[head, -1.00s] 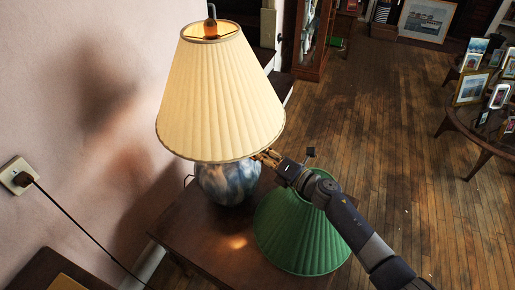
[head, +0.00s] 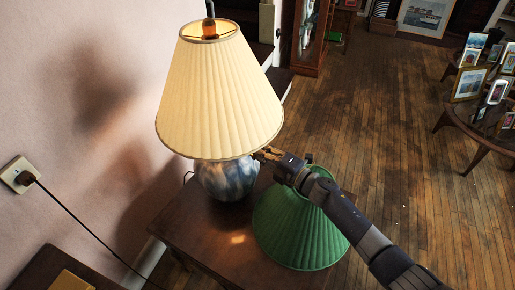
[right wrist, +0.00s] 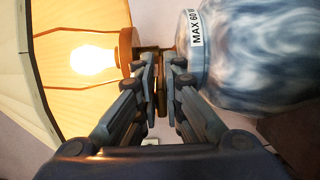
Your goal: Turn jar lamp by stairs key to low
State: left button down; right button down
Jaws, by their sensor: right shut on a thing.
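The jar lamp has a cream pleated shade (head: 220,100) and a blue-and-white jar base (head: 226,181). It stands on a small wooden table. In the right wrist view its bulb (right wrist: 94,60) is lit inside the shade, and the jar (right wrist: 250,55) carries a "MAX 60" label. My right gripper (head: 262,154) reaches under the shade's right rim. In the right wrist view its fingers (right wrist: 161,78) are closed at the brass neck between bulb and jar, on the lamp key (right wrist: 161,98), which they mostly hide. My left gripper is not in view.
A green pleated shade (head: 300,228) stands on the wooden table (head: 190,228) right of the jar, below my right arm. A pink wall with a plug socket (head: 20,176) is at left. A round table with framed photos (head: 468,84) is at right. Open wooden floor lies between.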

dwell(0.3)
jog(key=c, duration=1.7)
grip_release()
jog(key=shift+d, duration=0.15)
jog(key=v, duration=1.2)
